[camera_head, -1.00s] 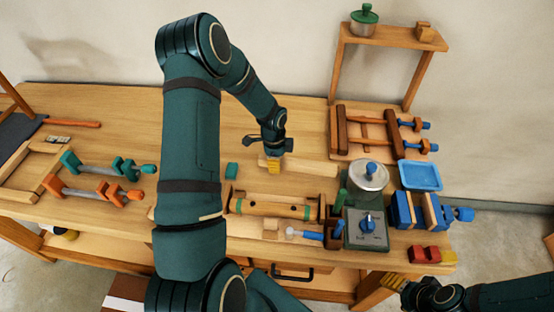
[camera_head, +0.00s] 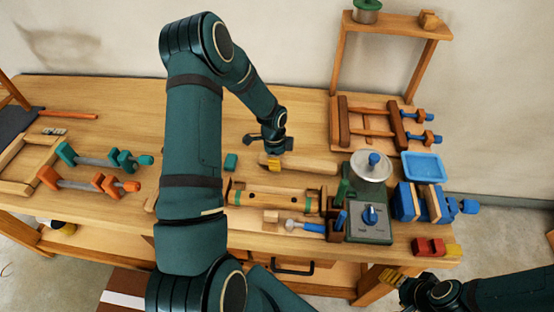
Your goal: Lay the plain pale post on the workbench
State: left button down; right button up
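The plain pale post (camera_head: 312,166) is a long light-wood bar at the back middle of the workbench (camera_head: 130,105). It lies left to right and appears to rest on the top. My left gripper (camera_head: 273,164) points down at the left part of the post, its yellow fingertips at or against it. Whether the fingers are closed on it cannot be made out. My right gripper (camera_head: 391,277) is low, off the bench's front right corner, away from the post.
A post with green bands (camera_head: 275,200) lies in front. A green block (camera_head: 231,162), a scale (camera_head: 371,167), a blue tray (camera_head: 422,167), a blue vise (camera_head: 408,203) and clamps (camera_head: 110,160) stand around. My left arm hides the bench's middle. Bare wood shows at back left.

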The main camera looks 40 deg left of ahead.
pick_arm(q)
jog(key=shift+f+b, duration=0.35)
dwell(0.5)
jog(key=shift+c, duration=1)
grip_release()
jog(key=shift+r, duration=0.1)
jog(key=shift+r+p, duration=2.3)
jog(key=shift+r, duration=1.15)
